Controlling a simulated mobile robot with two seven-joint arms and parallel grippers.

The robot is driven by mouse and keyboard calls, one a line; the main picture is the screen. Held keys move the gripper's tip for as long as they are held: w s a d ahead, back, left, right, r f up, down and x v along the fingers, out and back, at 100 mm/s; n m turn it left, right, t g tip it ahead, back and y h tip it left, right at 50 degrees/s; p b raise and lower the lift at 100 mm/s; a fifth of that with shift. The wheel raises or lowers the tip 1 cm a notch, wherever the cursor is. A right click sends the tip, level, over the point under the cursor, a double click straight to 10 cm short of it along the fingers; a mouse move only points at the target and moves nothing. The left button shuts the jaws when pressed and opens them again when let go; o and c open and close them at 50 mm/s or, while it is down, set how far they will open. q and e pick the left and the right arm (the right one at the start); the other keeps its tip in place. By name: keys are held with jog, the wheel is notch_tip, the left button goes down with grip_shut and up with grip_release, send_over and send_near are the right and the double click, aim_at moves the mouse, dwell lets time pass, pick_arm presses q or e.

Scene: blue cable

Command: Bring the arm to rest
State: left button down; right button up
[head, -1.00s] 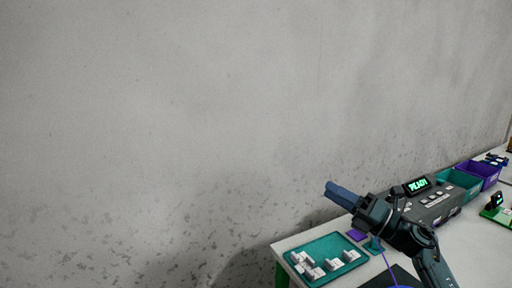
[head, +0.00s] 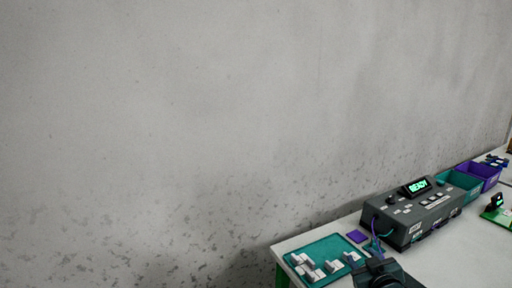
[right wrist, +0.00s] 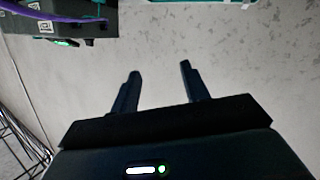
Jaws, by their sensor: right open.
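My right arm's dark gripper end (head: 385,274) shows at the bottom edge of the head view, in front of the table's teal tray; its fingers are not clear there. In the right wrist view my right gripper (right wrist: 159,77) has its two fingers apart, with nothing between them but grey background. A blue-purple cable (head: 374,226) is at the left end of the dark grey device (head: 420,215), whose screen reads READY. In the right wrist view a purple cable (right wrist: 50,17) crosses the top left, over the device. My left gripper is not in view.
A teal tray (head: 300,249) with several white pieces lies at the table's left end, near a small purple pad (head: 357,236). Teal (head: 461,187) and purple (head: 484,177) bins stand behind right, near a green board (head: 497,215). The grey wall (head: 200,120) fills the left.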

jog(key=s+a+f+g+y, duration=0.1)
jog(key=s+a+f, duration=0.3)
jog(key=s, duration=0.6)
jog(key=s+a+f+g+y, duration=0.1)
jog(key=s+a+f, duration=0.4)
jog(key=s, duration=0.5)
jog(key=s+a+f+g+y, duration=0.1)
jog(key=s+a+f, duration=0.3)
jog(key=s, duration=0.7)
jog(key=shift+a+f+m+g, duration=0.15)
jog(key=shift+a+m+g, duration=0.15)
jog(key=shift+a+g, duration=0.35)
jog(key=shift+d, duration=0.15)
